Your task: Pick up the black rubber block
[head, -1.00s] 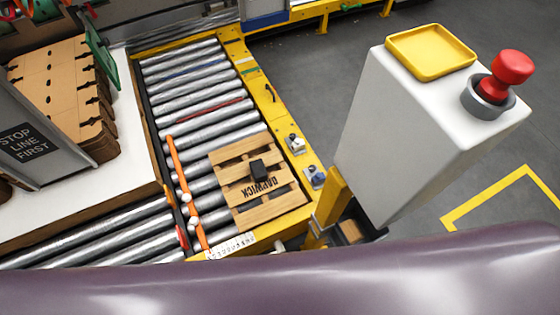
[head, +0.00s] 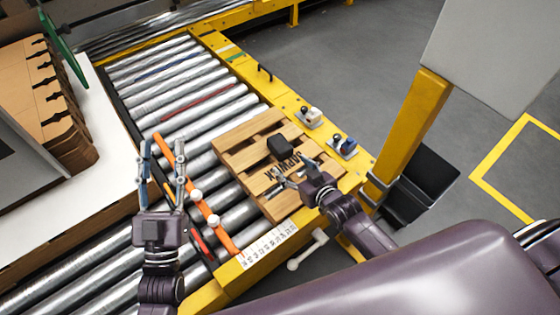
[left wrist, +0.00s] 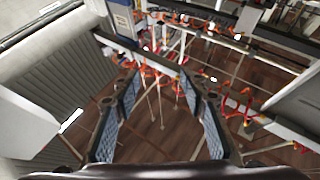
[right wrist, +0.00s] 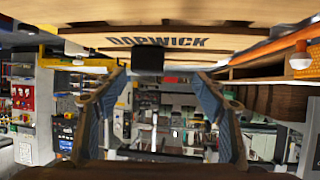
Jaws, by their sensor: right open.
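The black rubber block (head: 280,146) sits on a wooden pallet (head: 240,157) on the roller conveyor, just beyond the printed lettering. My right gripper (head: 291,176) is open and low over the near side of the pallet, short of the block. In the right wrist view the block (right wrist: 148,58) shows ahead, between the lines of the two spread fingers (right wrist: 161,77), with nothing between the pads. My left gripper (head: 163,146) is open and empty above the rollers, left of the pallet; its spread fingers also show in the left wrist view (left wrist: 160,85).
An orange rail (head: 197,190) with white knobs runs left of the pallet. The yellow conveyor frame (head: 300,100) carries small switches (head: 343,147) on the right. A yellow post (head: 410,125) stands to the right. A white table (head: 90,175) with cardboard is at the left.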

